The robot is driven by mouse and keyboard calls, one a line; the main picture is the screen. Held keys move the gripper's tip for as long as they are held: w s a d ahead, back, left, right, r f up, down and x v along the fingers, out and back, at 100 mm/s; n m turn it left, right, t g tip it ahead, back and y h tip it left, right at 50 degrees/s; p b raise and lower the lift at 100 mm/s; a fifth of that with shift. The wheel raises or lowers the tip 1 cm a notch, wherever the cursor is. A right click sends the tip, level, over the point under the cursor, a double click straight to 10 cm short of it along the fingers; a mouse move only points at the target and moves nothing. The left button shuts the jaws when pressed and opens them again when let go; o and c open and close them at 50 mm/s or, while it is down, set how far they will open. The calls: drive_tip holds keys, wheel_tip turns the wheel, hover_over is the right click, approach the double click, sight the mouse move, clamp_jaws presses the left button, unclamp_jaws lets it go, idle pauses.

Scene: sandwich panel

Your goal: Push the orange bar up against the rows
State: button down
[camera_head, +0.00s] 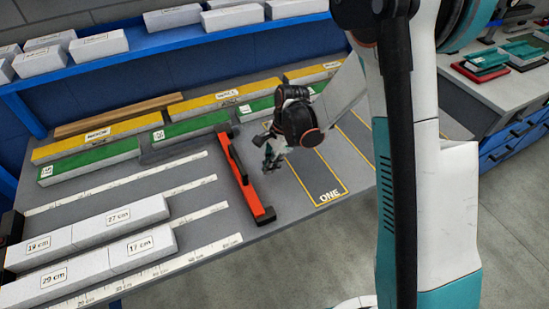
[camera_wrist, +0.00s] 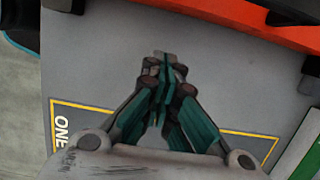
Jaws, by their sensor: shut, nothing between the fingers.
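The orange bar (camera_head: 249,194) lies on the grey table with dark end pieces, running from the green row toward the front edge. Its far end is close to the green row (camera_head: 90,160); I cannot tell if they touch. A yellow row (camera_head: 105,133) lies behind the green one. My gripper (camera_head: 270,167) is shut and empty, pointing down just right of the bar, apparently apart from it. In the wrist view the shut fingertips (camera_wrist: 163,62) are over bare grey table, with the bar (camera_wrist: 235,12) along the upper right edge.
White blocks with cm labels (camera_head: 95,235) lie at the front left beside white ruler strips (camera_head: 190,250). A wooden strip (camera_head: 120,115) lies behind the yellow row. A yellow outline marked ONE (camera_head: 330,197) is on the table right of my gripper. A blue shelf (camera_head: 150,50) holds more white blocks.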

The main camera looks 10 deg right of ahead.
drive_tip(key=shift+x, duration=1.05)
drive_tip(key=a, duration=0.1)
drive_tip(key=a+b, duration=0.1)
drive_tip(key=shift+s+a+r, duration=0.25)
drive_tip(key=shift+s, duration=0.15)
drive_tip(key=shift+s+a+r, duration=0.1)
drive_tip(key=shift+s+a, duration=0.1)
drive_tip(key=shift+a, duration=0.4)
drive_tip(key=s+a, duration=0.2)
drive_tip(key=a, duration=0.5)
drive_tip(key=s+a+b, duration=0.1)
drive_tip(key=s+a, duration=0.1)
drive_tip(key=a, duration=0.6)
drive_tip(key=s+a, duration=0.2)
drive_tip(key=a, duration=0.5)
drive_tip(key=shift+s+a, duration=0.2)
drive_tip(key=shift+a, duration=0.05)
